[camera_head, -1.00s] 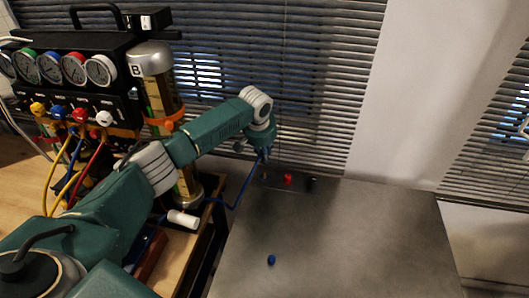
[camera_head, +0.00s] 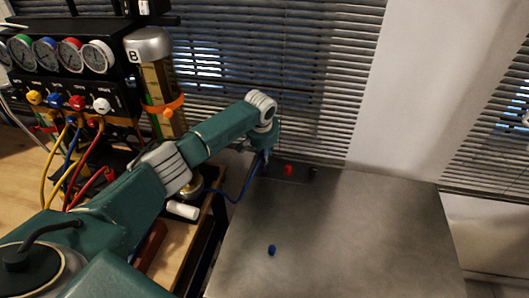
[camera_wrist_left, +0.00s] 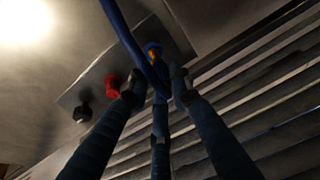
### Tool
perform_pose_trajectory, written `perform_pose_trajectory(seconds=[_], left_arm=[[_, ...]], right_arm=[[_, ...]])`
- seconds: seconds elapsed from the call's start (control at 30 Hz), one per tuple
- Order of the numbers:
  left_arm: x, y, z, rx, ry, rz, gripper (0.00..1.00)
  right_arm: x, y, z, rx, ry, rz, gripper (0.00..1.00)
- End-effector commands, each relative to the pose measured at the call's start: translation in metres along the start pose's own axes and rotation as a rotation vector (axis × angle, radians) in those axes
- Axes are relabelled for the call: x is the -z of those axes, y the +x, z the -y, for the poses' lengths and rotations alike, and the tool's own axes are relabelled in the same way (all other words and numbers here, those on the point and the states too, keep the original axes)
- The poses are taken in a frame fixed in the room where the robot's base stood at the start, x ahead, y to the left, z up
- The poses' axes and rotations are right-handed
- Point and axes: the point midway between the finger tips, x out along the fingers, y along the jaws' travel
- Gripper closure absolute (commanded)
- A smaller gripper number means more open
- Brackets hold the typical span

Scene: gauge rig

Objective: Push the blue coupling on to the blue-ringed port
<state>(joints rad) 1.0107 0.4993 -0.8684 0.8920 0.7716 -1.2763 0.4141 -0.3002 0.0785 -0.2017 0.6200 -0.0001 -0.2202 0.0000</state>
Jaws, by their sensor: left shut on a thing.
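My left gripper (camera_head: 266,159) is at the far left edge of the grey table, beside the port plate (camera_head: 290,179). In the left wrist view its fingers (camera_wrist_left: 157,92) are shut on the blue coupling (camera_wrist_left: 157,75), which is mostly hidden by fingers and hose. The blue hose (camera_wrist_left: 124,28) runs from it, and shows in the head view (camera_head: 238,190). The blue-ringed port (camera_wrist_left: 152,48), with a brass-coloured middle, shows just beyond the fingertips. Whether the coupling touches it I cannot tell. My right gripper is not in view.
A red-capped port (camera_head: 288,170) and a black one (camera_head: 312,174) stand on the same plate, right of my gripper. A loose blue cap (camera_head: 271,250) lies on the grey table (camera_head: 360,235). The gauge rig (camera_head: 60,80) and cylinder (camera_head: 150,48) stand left.

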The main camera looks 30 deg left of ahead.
Motion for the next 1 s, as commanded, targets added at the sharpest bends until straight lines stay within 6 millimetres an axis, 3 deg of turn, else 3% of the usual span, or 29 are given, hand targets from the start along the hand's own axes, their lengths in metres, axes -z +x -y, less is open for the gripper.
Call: perform_pose_trajectory(seconds=[1.0], left_arm=[[-0.0005,0.0006,-0.0003,0.002,0.003,0.002,1.00]], right_arm=[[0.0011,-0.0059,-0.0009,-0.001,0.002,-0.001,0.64]])
